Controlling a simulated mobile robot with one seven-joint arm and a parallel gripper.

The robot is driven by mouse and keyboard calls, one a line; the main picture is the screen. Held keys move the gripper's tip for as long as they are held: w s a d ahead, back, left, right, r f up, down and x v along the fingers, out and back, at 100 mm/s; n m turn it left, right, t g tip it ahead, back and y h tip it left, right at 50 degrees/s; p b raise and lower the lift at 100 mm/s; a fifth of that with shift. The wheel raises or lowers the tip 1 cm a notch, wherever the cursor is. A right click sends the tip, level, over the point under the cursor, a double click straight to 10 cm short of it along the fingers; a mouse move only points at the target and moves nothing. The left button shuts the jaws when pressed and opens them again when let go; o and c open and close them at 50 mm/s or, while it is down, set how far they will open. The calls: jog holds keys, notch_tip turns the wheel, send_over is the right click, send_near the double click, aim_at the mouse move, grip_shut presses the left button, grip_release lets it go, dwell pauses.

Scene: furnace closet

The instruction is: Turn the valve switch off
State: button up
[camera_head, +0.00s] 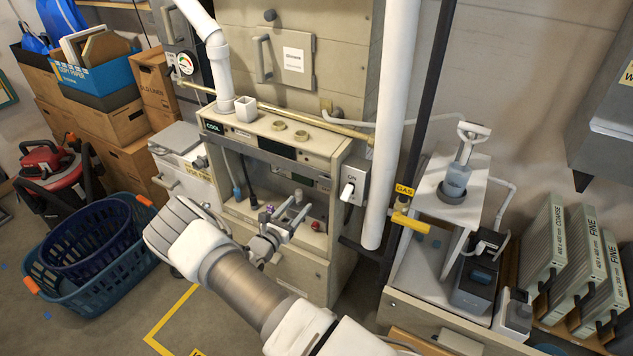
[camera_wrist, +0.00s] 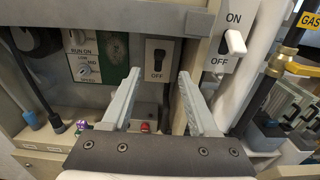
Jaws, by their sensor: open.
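The furnace (camera_head: 268,135) stands open at the front. In the wrist view a small panel inside it carries a black switch (camera_wrist: 159,55) with OFF printed below; its position is hard to tell. A dial plate (camera_wrist: 84,68) marked RUN ON is left of it. On the furnace's right side is a box with a white lever (camera_head: 347,191) marked ON above; the wrist view shows this lever (camera_wrist: 235,42) between ON and OFF labels. My gripper (camera_head: 294,212) is open and empty before the furnace opening. In the wrist view its fingers (camera_wrist: 158,78) are either side of the black switch's line, apparently short of it.
A yellow gas valve handle (camera_head: 411,221) is on the pipe to the right, by a GAS tag (camera_head: 404,189). A thick white pipe (camera_head: 393,120) stands beside the furnace. Blue baskets (camera_head: 95,285) and cardboard boxes (camera_head: 118,122) are at left. Filters (camera_head: 545,245) stand at right.

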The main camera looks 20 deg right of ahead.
jog(key=x, duration=1.2)
jog(key=shift+w+d, duration=0.2)
jog(key=shift+d, duration=0.05)
grip_shut()
jog(key=shift+b, duration=0.3)
